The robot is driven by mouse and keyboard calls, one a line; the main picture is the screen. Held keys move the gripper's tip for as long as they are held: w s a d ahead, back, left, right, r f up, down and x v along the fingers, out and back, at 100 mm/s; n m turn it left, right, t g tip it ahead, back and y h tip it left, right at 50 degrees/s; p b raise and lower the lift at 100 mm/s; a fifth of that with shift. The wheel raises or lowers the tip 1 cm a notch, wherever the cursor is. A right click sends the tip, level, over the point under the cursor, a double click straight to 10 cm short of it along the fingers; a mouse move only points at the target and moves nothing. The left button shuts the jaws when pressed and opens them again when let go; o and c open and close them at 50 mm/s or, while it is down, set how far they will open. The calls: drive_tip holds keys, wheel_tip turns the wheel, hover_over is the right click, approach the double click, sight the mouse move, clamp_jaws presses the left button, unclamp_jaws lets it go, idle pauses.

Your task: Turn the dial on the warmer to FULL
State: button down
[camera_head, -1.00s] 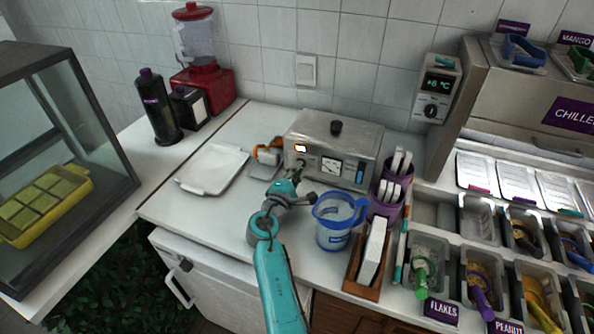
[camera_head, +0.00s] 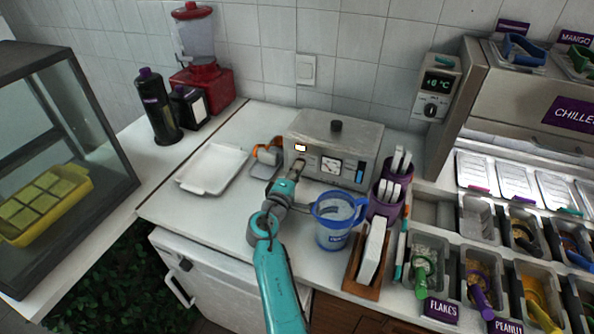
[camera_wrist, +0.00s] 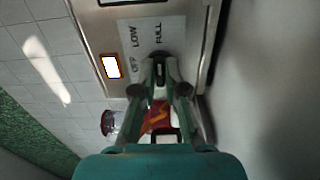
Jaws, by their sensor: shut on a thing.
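The warmer (camera_head: 338,148) is a metal box with a black lid knob, at the back of the white counter. Its front has a lit indicator, a gauge and a blue strip. In the wrist view its panel (camera_wrist: 180,28) carries the words OFF, LOW and FULL around a dark dial (camera_wrist: 160,57). My gripper (camera_wrist: 160,74) is at the dial, with its fingers closed on it. In the head view my gripper (camera_head: 297,170) reaches the left part of the warmer's front. The fingers partly hide the dial, and I cannot tell which word it points to.
A blue jug (camera_head: 335,232) stands close to the right of my arm. Purple cups (camera_head: 384,207) and a wooden holder (camera_head: 362,283) are further right. A white tray (camera_head: 212,166) lies left, with an orange-handled item (camera_head: 268,153) beside the warmer.

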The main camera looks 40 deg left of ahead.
sight(302, 140)
drive_tip(key=c, duration=1.2)
unclamp_jaws()
drive_tip(key=o, duration=0.6)
drive_tip(key=r, duration=0.8)
drive_tip(key=shift+w+a+r, duration=0.15)
drive_tip(key=shift+w, duration=0.05)
drive_tip(key=shift+s+r, duration=0.3)
drive_tip(key=shift+r, duration=0.5)
drive_tip(key=c, duration=0.5)
drive_tip(key=shift+w, duration=0.15)
drive_tip(key=shift+c, duration=0.6)
drive_tip(key=shift+r, duration=0.1)
